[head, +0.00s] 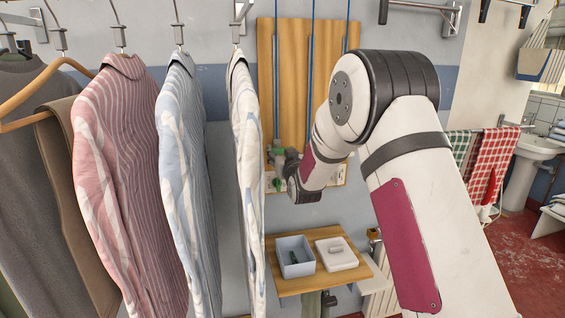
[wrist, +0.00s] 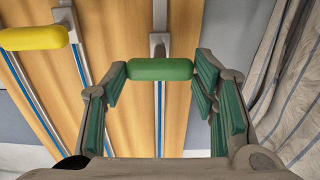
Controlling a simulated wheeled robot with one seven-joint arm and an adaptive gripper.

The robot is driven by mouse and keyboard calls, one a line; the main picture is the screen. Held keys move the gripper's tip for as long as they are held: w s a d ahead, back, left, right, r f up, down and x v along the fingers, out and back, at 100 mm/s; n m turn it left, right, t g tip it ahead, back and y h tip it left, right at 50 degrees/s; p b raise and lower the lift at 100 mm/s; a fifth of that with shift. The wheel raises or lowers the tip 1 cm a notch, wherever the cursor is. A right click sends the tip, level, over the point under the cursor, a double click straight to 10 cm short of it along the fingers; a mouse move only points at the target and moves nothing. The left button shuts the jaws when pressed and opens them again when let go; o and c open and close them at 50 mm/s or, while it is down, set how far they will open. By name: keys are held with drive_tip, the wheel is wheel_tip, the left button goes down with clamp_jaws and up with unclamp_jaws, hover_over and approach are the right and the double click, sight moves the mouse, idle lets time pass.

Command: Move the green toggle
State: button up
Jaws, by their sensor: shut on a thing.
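The green toggle (wrist: 160,70) is a rounded bar on a grey bracket (wrist: 158,42), mounted on a blue rail on the wooden panel. My gripper (wrist: 160,72) is shut on the green toggle, with one green-padded finger at each end of the bar. In the head view my gripper (head: 277,157) is at the lower part of the wooden panel (head: 293,75), partly hidden behind my wrist. The toggle cannot be told apart from the green finger pads there.
A yellow toggle (wrist: 34,37) sits on another rail to the left in the wrist view. A white striped shirt (head: 247,150) hangs close to the left of my gripper. Below, a wooden shelf (head: 312,282) holds a grey bin (head: 294,257) and a white box (head: 336,253).

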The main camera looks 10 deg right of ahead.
wheel_tip(320, 180, up, 32)
drive_tip(key=b, duration=0.1)
drive_tip(key=shift+f, duration=0.2)
drive_tip(key=shift+s+r, duration=0.1)
drive_tip(key=o, duration=1.6)
drive_tip(key=shift+o, duration=0.4)
drive_tip(key=shift+f, duration=0.2)
drive_tip(key=s, duration=1.2)
